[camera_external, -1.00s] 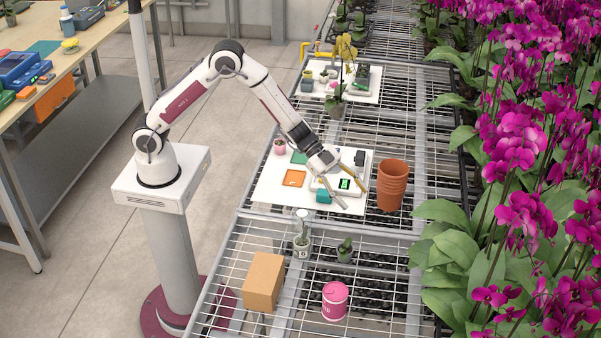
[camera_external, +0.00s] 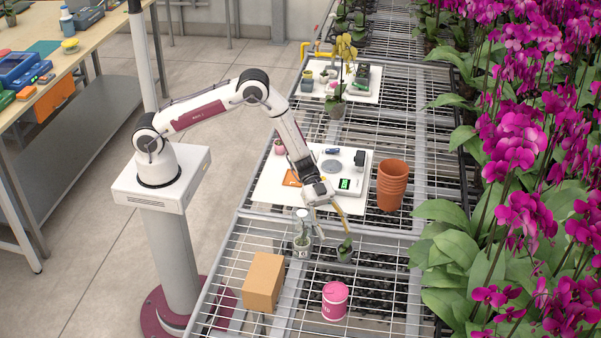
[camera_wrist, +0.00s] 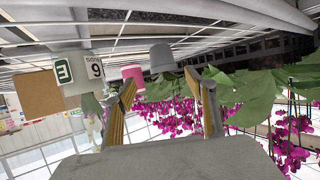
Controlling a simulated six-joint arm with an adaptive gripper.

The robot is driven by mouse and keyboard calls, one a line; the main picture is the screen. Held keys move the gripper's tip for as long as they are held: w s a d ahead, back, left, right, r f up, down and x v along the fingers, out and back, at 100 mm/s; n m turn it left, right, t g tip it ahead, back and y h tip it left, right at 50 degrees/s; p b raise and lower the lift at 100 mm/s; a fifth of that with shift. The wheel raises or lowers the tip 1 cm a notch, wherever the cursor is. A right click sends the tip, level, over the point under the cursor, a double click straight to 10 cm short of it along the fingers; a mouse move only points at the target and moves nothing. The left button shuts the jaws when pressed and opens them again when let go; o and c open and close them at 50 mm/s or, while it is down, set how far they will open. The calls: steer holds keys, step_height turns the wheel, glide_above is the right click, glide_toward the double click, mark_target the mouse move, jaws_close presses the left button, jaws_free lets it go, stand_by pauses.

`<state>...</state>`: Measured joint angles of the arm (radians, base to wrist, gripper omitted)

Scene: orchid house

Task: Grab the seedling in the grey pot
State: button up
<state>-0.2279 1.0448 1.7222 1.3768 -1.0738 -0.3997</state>
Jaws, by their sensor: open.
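The seedling (camera_external: 346,242) has a few green leaves and stands upright in a small grey pot (camera_external: 344,256) on the near wire bench. The grey pot also shows upside down in the wrist view (camera_wrist: 162,56), between and beyond my fingertips. My gripper (camera_external: 334,231) is open and empty, pointing down just above and slightly left of the seedling. In the wrist view my gripper (camera_wrist: 167,86) has its two fingers spread apart. Which of the green leaves there belong to the seedling is hard to tell.
A cardboard box (camera_external: 264,281) and pink pot (camera_external: 335,300) are nearer the camera. Stacked terracotta pots (camera_external: 391,185) and a scale (camera_external: 343,184) on a white board (camera_external: 268,192) lie behind.

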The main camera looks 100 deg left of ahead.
mark_target(348, 255)
steer(key=shift+d, duration=0.1)
steer(key=shift+x, duration=1.15)
steer(key=shift+w, duration=0.1)
steer(key=shift+w+r+x, duration=0.15)
steer(key=shift+x, duration=1.15)
steer(key=shift+w+r+x, duration=0.15)
steer(key=shift+x, duration=1.2)
steer(key=c, duration=1.2)
